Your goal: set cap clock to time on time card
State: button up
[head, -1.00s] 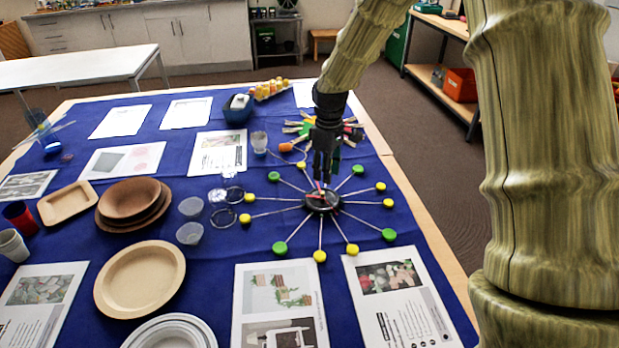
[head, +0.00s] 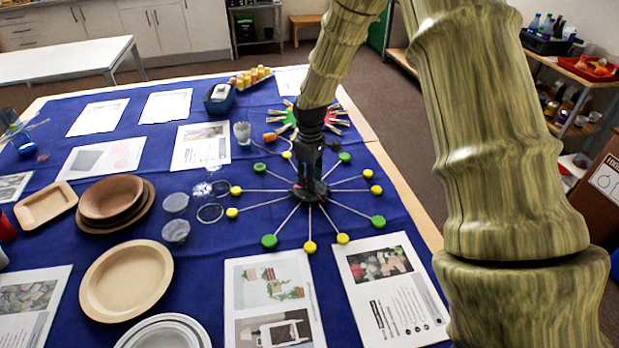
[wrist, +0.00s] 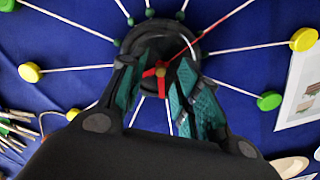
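The cap clock lies on the blue cloth, with a round black hub (wrist: 160,45), white spokes, and green and yellow caps at their ends. Red hands (wrist: 156,73) cross the hub's face, and a thin red pointer runs toward the upper right in the wrist view. My gripper (wrist: 168,58) is directly over the hub, pointing down, with its teal-padded fingers apart on either side of the red hands. It also shows in the head view (head: 310,182), hiding much of the hub. I cannot tell whether the fingers touch the hands. I cannot make out which sheet is the time card.
Printed sheets (head: 390,285) lie near the clock's front. Clear cups (head: 176,231), brown bowls (head: 110,197) and plates (head: 127,280) stand to its left. Coloured clothespins (head: 338,122) and a blue container (head: 220,99) are behind it. The table's right edge is close.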

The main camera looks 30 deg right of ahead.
jog(key=shift+f, duration=0.3)
grip_shut()
jog(key=shift+r+m+p, duration=0.1)
jog(key=shift+m+p, duration=0.2)
jog(key=shift+p, duration=0.05)
jog(key=shift+m+p, duration=0.75)
jog(key=shift+m, duration=0.15)
jog(key=m+p, duration=0.3)
jog(key=m, duration=0.2)
jog(key=m+p, duration=0.2)
jog(key=m, duration=0.2)
jog(key=shift+m, duration=0.4)
jog(key=shift+m+p, duration=0.7)
jog(key=shift+m, duration=1)
